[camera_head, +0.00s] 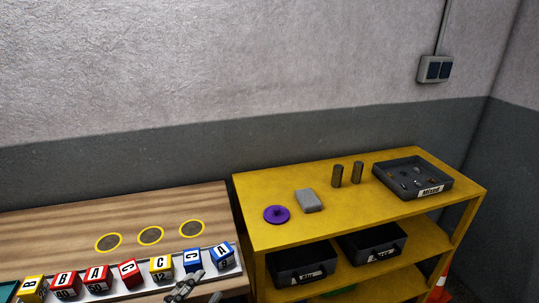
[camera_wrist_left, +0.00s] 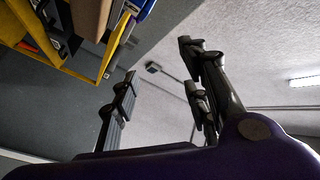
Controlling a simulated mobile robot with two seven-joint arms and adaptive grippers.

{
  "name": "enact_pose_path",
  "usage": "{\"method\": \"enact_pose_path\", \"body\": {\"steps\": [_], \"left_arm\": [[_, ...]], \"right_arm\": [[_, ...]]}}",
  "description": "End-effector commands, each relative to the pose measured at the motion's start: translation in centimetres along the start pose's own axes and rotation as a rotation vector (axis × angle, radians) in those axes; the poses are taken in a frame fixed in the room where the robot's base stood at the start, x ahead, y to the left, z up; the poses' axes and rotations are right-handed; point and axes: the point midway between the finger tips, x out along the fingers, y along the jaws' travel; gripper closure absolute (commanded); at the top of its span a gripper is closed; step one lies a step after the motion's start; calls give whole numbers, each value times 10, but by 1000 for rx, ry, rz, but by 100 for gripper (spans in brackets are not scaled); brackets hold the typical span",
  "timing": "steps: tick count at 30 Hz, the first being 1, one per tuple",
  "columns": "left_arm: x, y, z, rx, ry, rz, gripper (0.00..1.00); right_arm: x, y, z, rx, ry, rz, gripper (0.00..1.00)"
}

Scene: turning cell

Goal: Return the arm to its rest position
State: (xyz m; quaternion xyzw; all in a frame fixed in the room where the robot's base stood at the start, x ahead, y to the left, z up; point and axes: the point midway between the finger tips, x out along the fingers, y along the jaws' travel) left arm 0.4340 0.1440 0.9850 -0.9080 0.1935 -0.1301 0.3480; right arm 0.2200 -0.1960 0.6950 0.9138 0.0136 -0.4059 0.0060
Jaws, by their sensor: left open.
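My left gripper (camera_head: 204,285) shows in part at the bottom of the head view, in front of the row of lettered cubes on the wooden table (camera_head: 60,228). In the left wrist view its dark fingers (camera_wrist_left: 162,85) are spread apart, with nothing between them. Most of the left arm is out of the head view. My right gripper is in neither view.
Colored cubes (camera_head: 131,272) line a light strip, behind which are several yellow-ringed circles (camera_head: 150,235). A yellow shelf unit (camera_head: 290,237) carries a purple disc (camera_head: 277,214), grey block (camera_head: 308,201), two cylinders (camera_head: 357,172) and the "Mixed" tray (camera_head: 386,186). Dark bins (camera_head: 303,266) sit below.

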Motion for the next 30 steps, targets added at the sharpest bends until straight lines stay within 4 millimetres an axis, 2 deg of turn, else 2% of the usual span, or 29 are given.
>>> {"method": "enact_pose_path", "body": {"steps": [1,3,6,10,12,15,17,30], "left_arm": [[-20,13,32,-107,-134,-25,58],[-49,36,71,-238,-303,-47,58],[-98,77,114,-413,-528,-64,58],[-161,134,146,-610,-769,-67,58],[-188,160,152,-695,-866,-64,58],[-217,188,155,-784,-965,-58,58],[-226,198,155,-814,-995,-56,58],[-226,198,155,-814,-995,-56,58]], "right_arm": [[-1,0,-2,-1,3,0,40],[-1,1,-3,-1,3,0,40],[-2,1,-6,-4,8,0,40],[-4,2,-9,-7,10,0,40],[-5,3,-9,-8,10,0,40],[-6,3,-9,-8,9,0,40],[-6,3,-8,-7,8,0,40],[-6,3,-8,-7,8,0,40]]}}
